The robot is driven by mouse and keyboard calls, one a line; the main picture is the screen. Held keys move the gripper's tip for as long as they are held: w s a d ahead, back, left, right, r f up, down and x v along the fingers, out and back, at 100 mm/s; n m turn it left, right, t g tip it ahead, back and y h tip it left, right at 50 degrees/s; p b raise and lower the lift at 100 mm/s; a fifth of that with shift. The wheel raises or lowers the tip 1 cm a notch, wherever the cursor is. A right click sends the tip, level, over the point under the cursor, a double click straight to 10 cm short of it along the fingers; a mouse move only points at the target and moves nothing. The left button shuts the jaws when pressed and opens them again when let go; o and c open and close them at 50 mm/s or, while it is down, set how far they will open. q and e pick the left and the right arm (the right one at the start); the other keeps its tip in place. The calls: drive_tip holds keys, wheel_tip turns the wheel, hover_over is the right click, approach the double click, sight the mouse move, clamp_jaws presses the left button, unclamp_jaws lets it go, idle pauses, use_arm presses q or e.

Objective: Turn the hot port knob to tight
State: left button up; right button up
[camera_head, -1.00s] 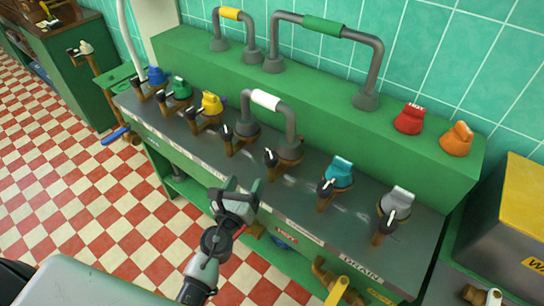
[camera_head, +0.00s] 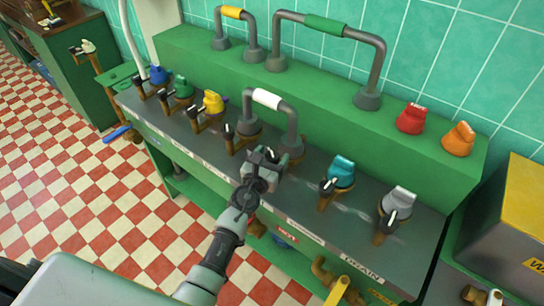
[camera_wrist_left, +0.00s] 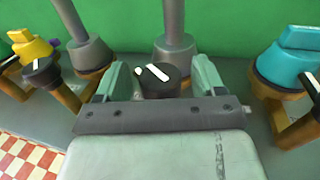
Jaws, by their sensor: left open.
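My left gripper (camera_head: 264,156) is over the metal counter, in front of the right foot of the white-handled pipe. In the left wrist view its two pale green fingers (camera_wrist_left: 157,78) are open, one on each side of a black knob (camera_wrist_left: 158,82) with a white pointer mark. I cannot tell whether they touch it. In the head view the gripper mostly hides this knob. A red cap marked HOT (camera_head: 411,118) sits on the raised back ledge. My right gripper is not in view.
The white-handled pipe (camera_head: 267,98) stands close behind the gripper. A teal cap (camera_head: 341,170) and a grey cap (camera_head: 399,201) are to the right. Yellow (camera_head: 213,101), green (camera_head: 182,87) and blue (camera_head: 159,75) caps are to the left.

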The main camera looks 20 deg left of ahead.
use_arm(q)
drive_tip(key=shift+w, duration=0.1)
drive_tip(key=shift+c, duration=0.6)
drive_tip(key=c, duration=0.8)
